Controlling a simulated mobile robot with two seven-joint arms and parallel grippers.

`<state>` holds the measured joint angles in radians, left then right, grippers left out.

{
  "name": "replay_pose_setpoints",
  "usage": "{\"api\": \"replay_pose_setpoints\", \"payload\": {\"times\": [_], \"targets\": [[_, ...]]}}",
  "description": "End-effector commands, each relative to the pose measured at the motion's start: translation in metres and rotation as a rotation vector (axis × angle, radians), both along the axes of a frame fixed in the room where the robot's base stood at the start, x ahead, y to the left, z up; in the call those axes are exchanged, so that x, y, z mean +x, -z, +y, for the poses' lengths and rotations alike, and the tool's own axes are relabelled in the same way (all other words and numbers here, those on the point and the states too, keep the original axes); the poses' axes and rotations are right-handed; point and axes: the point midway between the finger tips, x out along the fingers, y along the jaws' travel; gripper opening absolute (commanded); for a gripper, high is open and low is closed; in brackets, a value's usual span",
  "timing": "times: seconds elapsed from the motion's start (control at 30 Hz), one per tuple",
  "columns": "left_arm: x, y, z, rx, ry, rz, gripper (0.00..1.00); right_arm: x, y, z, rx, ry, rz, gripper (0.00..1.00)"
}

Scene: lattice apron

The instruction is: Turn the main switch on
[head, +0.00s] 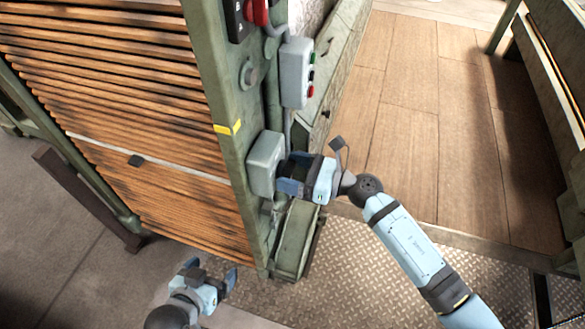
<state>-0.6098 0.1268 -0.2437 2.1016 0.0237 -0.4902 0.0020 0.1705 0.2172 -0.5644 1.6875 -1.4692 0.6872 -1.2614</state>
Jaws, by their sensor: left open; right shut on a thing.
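A plain grey box (263,162), apparently the main switch box, is fixed to the green post of the slatted frame. My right gripper (287,183) is at the box's right side, its fingers shut on a part there. The fingers hide that part, so I cannot tell the switch's position. My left gripper (212,272) is open and empty, low in front of the frame, apart from the box.
A grey button box (296,74) with green and red buttons sits above on the post. A red part (257,12) is at the top. Wooden slats (120,100) fill the left. Wooden flooring (410,120) lies open at right.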

Motion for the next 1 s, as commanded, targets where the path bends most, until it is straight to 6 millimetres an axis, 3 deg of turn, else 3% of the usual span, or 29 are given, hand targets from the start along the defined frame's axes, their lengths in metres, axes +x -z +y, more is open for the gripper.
{"api": "replay_pose_setpoints", "payload": {"times": [0.57, 1.0], "targets": [[-0.003, -0.017, 0.002, -0.015, -0.022, 0.047, 0.91, 0.002, -0.003, -0.001, 0.153, 0.001, 0.477, 0.51], [-0.004, -0.042, 0.008, 0.019, -0.003, 0.013, 0.91, 0.004, -0.001, -0.002, 0.282, 0.003, 0.875, 0.51]]}}
